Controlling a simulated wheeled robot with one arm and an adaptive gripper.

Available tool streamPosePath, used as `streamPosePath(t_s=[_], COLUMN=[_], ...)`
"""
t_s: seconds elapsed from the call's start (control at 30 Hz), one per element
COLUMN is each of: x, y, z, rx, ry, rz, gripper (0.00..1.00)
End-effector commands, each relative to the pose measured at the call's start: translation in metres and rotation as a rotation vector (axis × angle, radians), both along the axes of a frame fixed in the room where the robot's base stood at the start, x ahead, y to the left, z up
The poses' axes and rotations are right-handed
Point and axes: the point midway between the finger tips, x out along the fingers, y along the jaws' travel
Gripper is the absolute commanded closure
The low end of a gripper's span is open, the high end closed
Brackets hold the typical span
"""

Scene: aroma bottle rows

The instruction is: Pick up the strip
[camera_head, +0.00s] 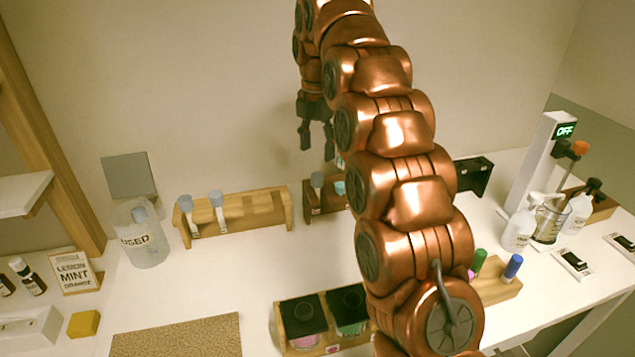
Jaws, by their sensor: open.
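My gripper (317,143) hangs from the far end of my arm, fingers pointing down and apart, with nothing seen between them. My arm hides the right part of that rack. I cannot make out the strip for certain. A wider wooden rack (265,208) to the left holds two pale-capped tubes, one at its left end (187,208) and another beside it (217,208).
A clear container marked USED (143,243) stands at left. A cork mat (180,338) and black-lidded jars (303,318) are in front. At right stand a white tower showing OFF (535,165) and a spray bottle (518,230). The table's middle left is clear.

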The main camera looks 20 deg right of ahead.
Motion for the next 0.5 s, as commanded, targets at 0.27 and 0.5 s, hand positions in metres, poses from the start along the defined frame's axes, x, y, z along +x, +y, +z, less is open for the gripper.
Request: streamPosePath(t_s=[0.27, 0.5], x=[0.002, 0.002], y=[0.000, 0.000], z=[-0.009, -0.024], rx=[0.000, 0.000], ry=[0.004, 0.002], rz=[0.023, 0.022], gripper=[0.38, 0.38])
